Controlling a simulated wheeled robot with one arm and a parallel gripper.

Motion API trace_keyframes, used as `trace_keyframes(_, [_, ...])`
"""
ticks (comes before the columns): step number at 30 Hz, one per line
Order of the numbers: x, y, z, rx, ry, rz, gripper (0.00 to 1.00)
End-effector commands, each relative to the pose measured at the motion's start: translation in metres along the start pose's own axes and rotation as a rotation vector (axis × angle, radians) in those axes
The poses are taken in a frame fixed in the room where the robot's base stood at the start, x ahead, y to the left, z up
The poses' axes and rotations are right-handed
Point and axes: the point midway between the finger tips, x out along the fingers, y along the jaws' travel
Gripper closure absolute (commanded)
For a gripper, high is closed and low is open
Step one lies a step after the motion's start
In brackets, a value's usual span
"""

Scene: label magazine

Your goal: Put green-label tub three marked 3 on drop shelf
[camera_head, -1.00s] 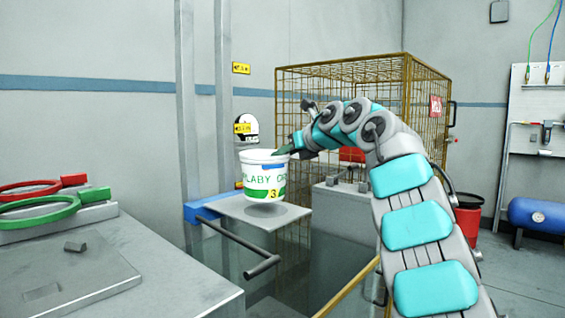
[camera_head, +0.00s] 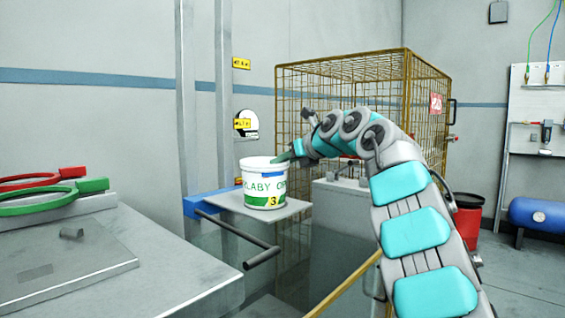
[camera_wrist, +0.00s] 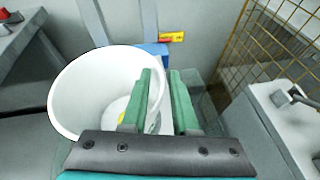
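The white tub (camera_head: 264,188) has green lettering, a green label band and a yellow tag marked 3. It stands upright at the drop shelf (camera_head: 296,208), a grey plate with a blue edge at its left. Its base appears to touch the plate. My gripper (camera_head: 288,158) is at the tub's right rim. In the wrist view my gripper (camera_wrist: 162,95) has one green finger inside the open tub (camera_wrist: 75,95) and one outside, close together with the wall between them. It looks shut on the rim. The contact itself is partly hidden by the fingers.
A grey bench (camera_head: 180,262) with red and green rings (camera_head: 60,200) is at left. A dark bar (camera_head: 240,238) juts out in front of the shelf. A yellow wire cage (camera_head: 345,75) stands behind, and a grey box (camera_head: 335,205) is right of the shelf.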

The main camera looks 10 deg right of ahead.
Motion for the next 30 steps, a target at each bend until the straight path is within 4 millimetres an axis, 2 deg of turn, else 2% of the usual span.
trace_keyframes(1, [0.0,0.0,0.0,0.0,0.0,0.0,0.65])
trace_keyframes(3, [0.0,0.0,0.0,0.0,0.0,0.0,0.57])
trace_keyframes(4, [0.0,0.0,0.0,0.0,0.0,0.0,0.57])
trace_keyframes(14, [-0.003,0.0,0.003,-0.001,-0.001,-0.001,0.57])
trace_keyframes(20, [-0.031,0.0,0.001,0.0,-0.001,-0.005,0.57])
trace_keyframes(24, [-0.063,0.0,0.002,0.0,-0.003,-0.004,0.57])
trace_keyframes(30, [-0.099,0.0,0.002,0.002,-0.001,-0.002,0.57])
